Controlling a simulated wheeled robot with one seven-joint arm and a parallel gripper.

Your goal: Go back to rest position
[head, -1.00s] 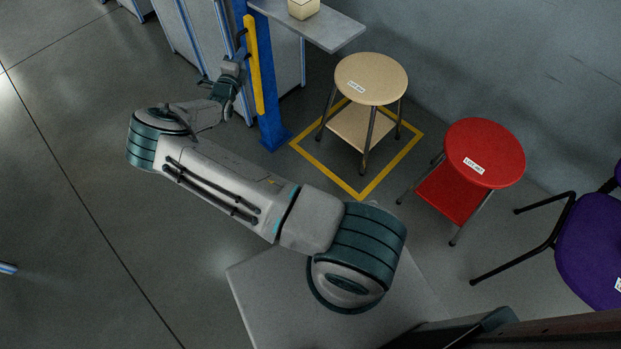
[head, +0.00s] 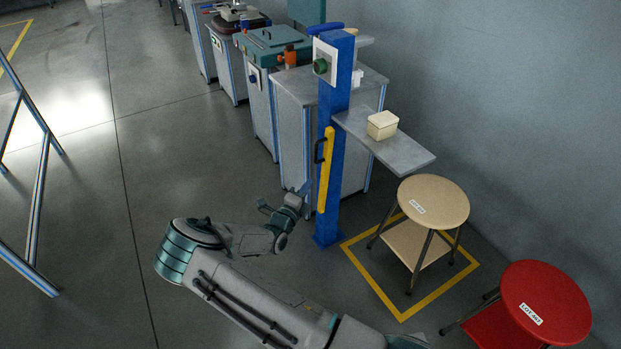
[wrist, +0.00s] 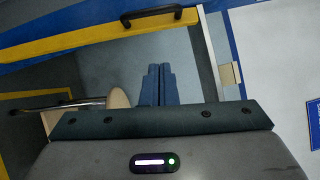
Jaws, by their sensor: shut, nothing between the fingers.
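My gripper (wrist: 158,72) is shut and empty; its two blue-grey fingers lie together in the middle of the wrist view. In the head view my gripper (head: 297,194) is held up on the bent arm, just left of the blue post (head: 334,130). The yellow bar (head: 327,172) with a black handle is on that post. The bar (wrist: 70,38) and handle (wrist: 152,15) also show beyond the fingertips in the wrist view. The fingers appear apart from the handle.
A grey shelf (head: 405,155) with a cream box (head: 382,125) sticks out from the post. A beige stool (head: 433,200) stands inside a yellow floor square, with a red stool (head: 545,300) to its right. Grey cabinets (head: 300,115) stand behind. Floor at left is open up to a blue frame (head: 38,200).

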